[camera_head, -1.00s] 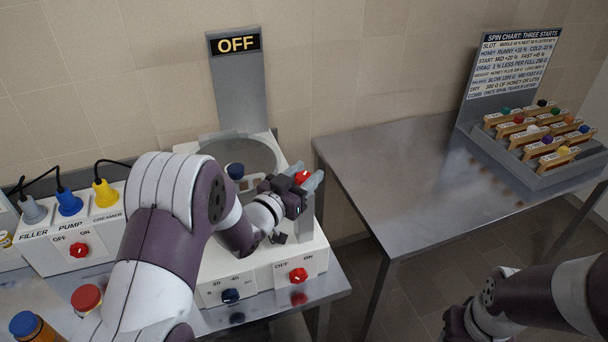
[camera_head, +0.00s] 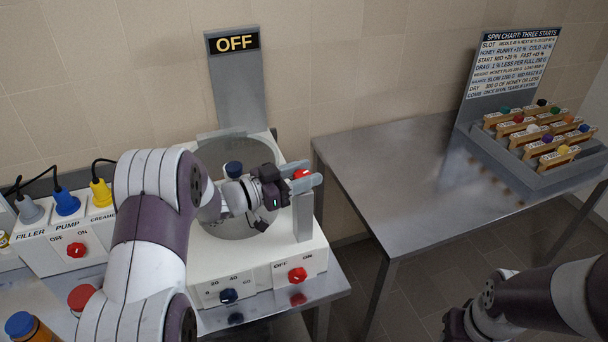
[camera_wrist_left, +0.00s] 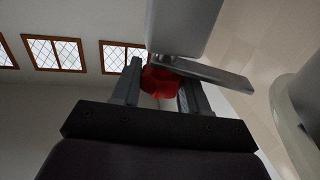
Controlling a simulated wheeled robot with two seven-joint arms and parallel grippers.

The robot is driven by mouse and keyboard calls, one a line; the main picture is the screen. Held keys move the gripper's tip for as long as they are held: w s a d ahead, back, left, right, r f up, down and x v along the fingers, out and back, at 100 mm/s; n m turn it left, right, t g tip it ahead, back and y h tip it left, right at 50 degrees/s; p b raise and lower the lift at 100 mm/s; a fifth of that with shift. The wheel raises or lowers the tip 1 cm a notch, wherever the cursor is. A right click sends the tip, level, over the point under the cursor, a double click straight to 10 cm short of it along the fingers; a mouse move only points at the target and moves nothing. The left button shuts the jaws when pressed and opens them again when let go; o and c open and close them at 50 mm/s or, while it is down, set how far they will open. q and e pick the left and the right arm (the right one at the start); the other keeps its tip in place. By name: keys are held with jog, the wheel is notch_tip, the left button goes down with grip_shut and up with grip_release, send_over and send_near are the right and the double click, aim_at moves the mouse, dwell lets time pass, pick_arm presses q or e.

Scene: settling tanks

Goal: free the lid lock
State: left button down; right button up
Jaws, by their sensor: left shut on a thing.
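A red knob (camera_head: 301,174), apparently the lid lock, sits at the top of a grey post (camera_head: 303,218) on the right side of the white spinner housing (camera_head: 250,262). My left gripper (camera_head: 306,183) is shut on this knob, with its fingers pointing right. In the left wrist view, the red knob (camera_wrist_left: 160,80) sits between the two fingers, beside a grey block and a flat grey plate. The round grey lid (camera_head: 237,215) is partly covered by my left wrist. My right arm shows at the lower right; its fingers are out of frame.
A filler and pump panel (camera_head: 42,253) is at left. The right table (camera_head: 400,165) is mostly clear, with a rack (camera_head: 563,173) and chart at its far end.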

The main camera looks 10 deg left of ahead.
pick_arm(q)
jog(key=shift+r+m+g+h, duration=0.1)
jog(key=shift+m+g+h, duration=0.8)
jog(key=shift+m+g, duration=0.25)
jog(key=shift+g, duration=0.35)
jog(key=c, duration=0.7)
grip_release()
jog(key=shift+a, duration=0.1)
jog(key=shift+o, duration=0.2)
jog(key=shift+s, duration=0.1)
jog(key=shift+r, duration=0.1)
